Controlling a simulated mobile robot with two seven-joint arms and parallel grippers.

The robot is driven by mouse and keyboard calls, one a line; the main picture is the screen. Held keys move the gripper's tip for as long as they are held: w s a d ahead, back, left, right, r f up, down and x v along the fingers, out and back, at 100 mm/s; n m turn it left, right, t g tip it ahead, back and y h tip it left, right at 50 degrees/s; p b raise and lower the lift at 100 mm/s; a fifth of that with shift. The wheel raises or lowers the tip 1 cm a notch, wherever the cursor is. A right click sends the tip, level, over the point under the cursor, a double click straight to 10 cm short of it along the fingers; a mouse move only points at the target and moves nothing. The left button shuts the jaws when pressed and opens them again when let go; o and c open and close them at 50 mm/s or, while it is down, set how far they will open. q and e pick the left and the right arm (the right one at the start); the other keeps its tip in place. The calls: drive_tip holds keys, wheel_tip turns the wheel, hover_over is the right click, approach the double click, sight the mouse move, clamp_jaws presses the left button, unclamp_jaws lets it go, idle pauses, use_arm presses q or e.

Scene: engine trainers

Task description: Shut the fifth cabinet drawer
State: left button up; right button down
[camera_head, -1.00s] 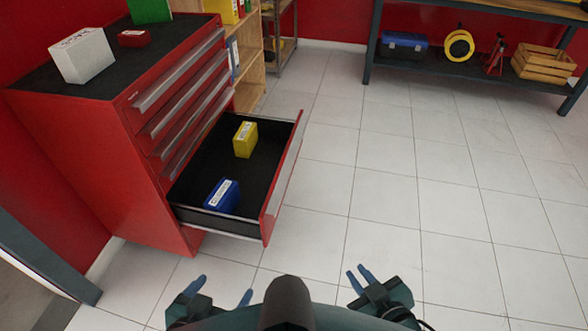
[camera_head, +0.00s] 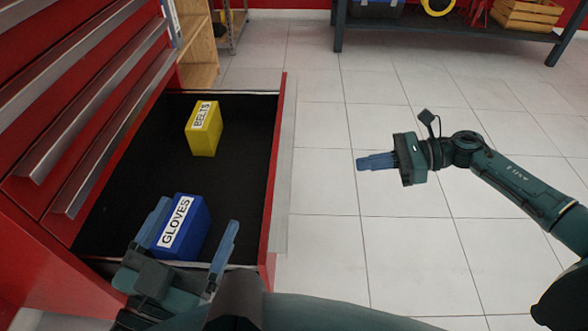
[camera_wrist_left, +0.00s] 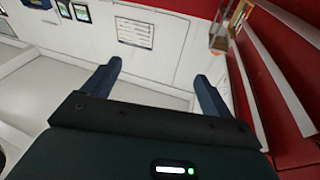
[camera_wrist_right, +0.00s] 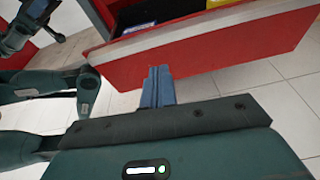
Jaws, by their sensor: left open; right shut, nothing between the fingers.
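The red cabinet (camera_head: 25,230) stands at the left with its low drawer (camera_head: 269,215) pulled far out. A yellow BELTS box (camera_head: 205,135) and a blue GLOVES box (camera_head: 181,232) are inside the drawer on its black floor. My left gripper (camera_head: 190,232) is open and empty, over the near end of the drawer in the head view, with the blue box behind its fingers. My right gripper (camera_head: 362,163) is shut and empty, out to the right of the drawer front and apart from it. The right wrist view shows the red drawer front (camera_wrist_right: 220,45) beyond the shut fingers (camera_wrist_right: 158,75).
The drawers above (camera_head: 90,90) are closed, with long metal handles. A wooden shelf (camera_head: 198,50) stands behind the cabinet. A workbench (camera_head: 450,28) with a wooden crate (camera_head: 527,16) is at the back right. The tiled floor right of the drawer is clear.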

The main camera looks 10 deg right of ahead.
use_arm(q)
drive_tip(key=shift+w+d+t+h+b, duration=0.2)
drive_tip(key=shift+t+h+b, duration=0.15)
drive_tip(key=shift+b, duration=0.75)
use_arm(e)
drive_tip(key=x, duration=1.3)
drive_tip(key=shift+w+n, duration=0.3)
use_arm(q)
drive_tip(key=shift+r, duration=0.15)
use_arm(e)
drive_tip(key=shift+a+r, duration=0.15)
drive_tip(key=shift+a, duration=0.1)
